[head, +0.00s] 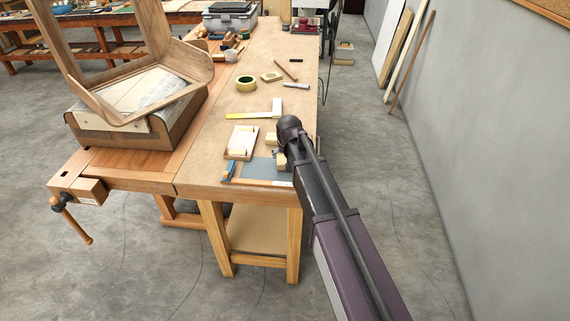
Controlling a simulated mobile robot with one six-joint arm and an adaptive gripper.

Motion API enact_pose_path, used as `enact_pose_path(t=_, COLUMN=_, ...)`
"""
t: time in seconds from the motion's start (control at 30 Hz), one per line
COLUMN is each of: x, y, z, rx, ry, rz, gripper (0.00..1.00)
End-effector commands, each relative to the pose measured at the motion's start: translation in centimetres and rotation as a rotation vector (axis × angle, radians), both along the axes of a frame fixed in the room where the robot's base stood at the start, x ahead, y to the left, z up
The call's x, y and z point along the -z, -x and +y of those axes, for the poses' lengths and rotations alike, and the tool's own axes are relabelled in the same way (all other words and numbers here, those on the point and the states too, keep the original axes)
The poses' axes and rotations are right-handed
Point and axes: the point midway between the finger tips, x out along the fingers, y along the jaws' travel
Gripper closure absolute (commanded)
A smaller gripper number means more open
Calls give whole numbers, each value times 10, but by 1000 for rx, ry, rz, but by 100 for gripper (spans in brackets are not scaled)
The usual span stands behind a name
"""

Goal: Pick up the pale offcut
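Two small pale wood blocks lie close together by the end of my arm on the workbench in the head view. One block (282,160) is nearer, at the edge of a grey mat, and the other block (271,139) is just behind it. I cannot tell for certain which is the pale offcut. My gripper (279,150) is beside these blocks, low over the bench's right side. It is small, dark and mostly hidden by my wrist. Its fingers do not show clearly, and I cannot tell whether they touch a block.
A pale board with pieces on it (241,142), a square with a yellow edge (255,114), a tape roll (246,84) and a blue-ended clamp (229,170) lie nearby. A bent wood frame (100,103) rests on a box at left. Bare bench (215,95) shows between.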

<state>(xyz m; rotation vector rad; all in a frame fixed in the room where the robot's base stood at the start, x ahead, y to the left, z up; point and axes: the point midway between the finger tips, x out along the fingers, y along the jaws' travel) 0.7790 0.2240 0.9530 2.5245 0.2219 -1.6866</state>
Motion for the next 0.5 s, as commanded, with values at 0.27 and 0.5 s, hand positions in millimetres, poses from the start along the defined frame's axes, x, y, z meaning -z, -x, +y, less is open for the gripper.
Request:
enact_pose_path(t=0.27, x=24, y=-11, z=3, rx=0, ry=0, rz=0, gripper=0)
enact_pose_path(t=0.5, x=39, y=-17, z=4, rx=0, ry=0, rz=0, gripper=0)
